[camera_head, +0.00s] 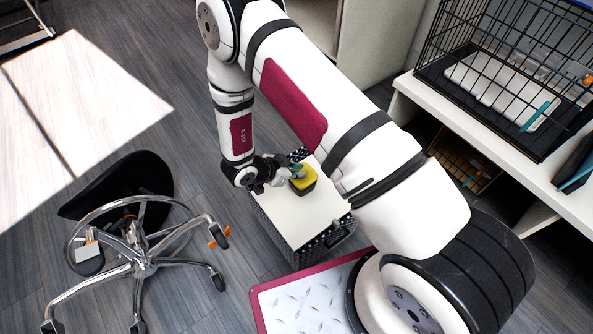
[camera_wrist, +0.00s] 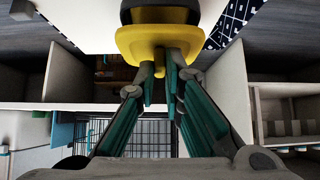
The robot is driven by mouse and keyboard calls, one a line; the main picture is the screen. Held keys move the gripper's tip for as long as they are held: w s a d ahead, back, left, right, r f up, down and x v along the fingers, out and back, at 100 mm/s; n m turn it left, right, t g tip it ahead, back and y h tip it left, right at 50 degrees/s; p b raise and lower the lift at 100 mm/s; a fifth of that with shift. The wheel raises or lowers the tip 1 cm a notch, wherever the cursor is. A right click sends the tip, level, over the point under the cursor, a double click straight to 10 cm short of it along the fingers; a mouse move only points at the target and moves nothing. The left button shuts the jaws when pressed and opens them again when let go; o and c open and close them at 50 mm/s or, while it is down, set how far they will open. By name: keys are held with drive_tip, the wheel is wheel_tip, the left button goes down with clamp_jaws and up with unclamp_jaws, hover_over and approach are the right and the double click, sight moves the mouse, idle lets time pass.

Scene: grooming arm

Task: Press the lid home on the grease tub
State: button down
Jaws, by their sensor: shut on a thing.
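The grease tub (camera_head: 306,189) looks dark and stands on the white top of a low cart. A yellow lid (camera_head: 303,174) is over it; whether it is fully seated cannot be told. In the wrist view the yellow lid (camera_wrist: 135,40) shows at the top, with a dark band behind it, partly cut off by the frame. My gripper (camera_wrist: 160,78) has its teal-padded fingers close together at the lid's near edge, shut on the lid. In the head view my gripper (camera_head: 287,176) reaches the lid from the left, and its fingertips are partly hidden.
The cart's white top (camera_head: 290,220) is mostly bare, with a dark patterned side. A wire cage (camera_head: 505,75) is on a white shelf (camera_head: 480,130) at right. A red-edged platform (camera_head: 300,300) lies below.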

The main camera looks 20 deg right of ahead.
drive_tip(key=shift+f+b, duration=0.6)
drive_tip(key=shift+f, duration=0.4)
drive_tip(key=c, duration=1.6)
unclamp_jaws()
drive_tip(key=shift+r, duration=0.1)
drive_tip(key=v, duration=1.2)
